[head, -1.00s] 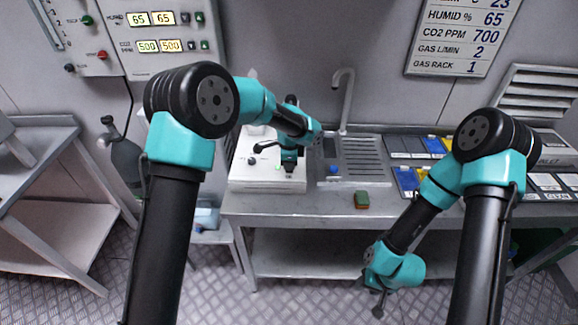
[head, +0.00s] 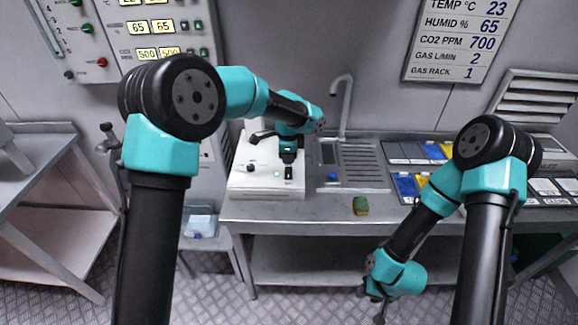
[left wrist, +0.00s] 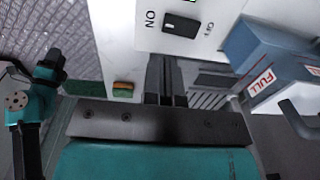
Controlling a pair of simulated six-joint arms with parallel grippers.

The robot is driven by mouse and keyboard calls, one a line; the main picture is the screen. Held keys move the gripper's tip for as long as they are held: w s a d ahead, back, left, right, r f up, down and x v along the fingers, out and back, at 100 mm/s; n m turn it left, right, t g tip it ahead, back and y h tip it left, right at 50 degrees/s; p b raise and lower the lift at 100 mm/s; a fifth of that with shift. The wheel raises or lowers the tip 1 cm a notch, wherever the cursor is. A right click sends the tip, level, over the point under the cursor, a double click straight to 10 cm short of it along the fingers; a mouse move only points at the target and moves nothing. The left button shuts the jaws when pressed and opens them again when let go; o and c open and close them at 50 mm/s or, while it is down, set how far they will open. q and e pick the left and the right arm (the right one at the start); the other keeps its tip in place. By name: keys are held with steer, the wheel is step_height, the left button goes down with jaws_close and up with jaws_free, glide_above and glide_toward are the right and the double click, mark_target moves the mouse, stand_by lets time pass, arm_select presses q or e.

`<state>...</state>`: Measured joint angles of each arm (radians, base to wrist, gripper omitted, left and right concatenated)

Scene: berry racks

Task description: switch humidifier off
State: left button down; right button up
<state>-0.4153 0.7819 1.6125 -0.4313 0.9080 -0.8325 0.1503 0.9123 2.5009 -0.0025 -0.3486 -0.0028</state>
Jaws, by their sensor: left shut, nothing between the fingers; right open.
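The humidifier appears to be the white box (head: 262,186) on the left end of the metal bench. A black rocker switch (left wrist: 181,25) is on it, with ON printed at its left and OFF at its right in the left wrist view. A green light (left wrist: 190,2) glows beside the switch. I cannot tell which side of the rocker is down. My left gripper (head: 288,159) is shut and empty, pointing at the box close to the switch; contact is not clear. Its fingers show in the left wrist view (left wrist: 165,75). My right gripper (head: 377,299) hangs low before the bench, open and empty.
A green and orange sponge (head: 361,205) lies on the bench front. A sink with a tap (head: 344,105) stands right of the box. Blue and yellow trays (head: 408,186) are further right. A blue box labelled FULL (left wrist: 262,50) is near my left gripper.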

arm_select(q)
step_height(320, 180, up, 8)
steer(key=s, duration=0.1)
steer(key=shift+f, duration=0.25)
steer(key=shift+s+f, duration=0.1)
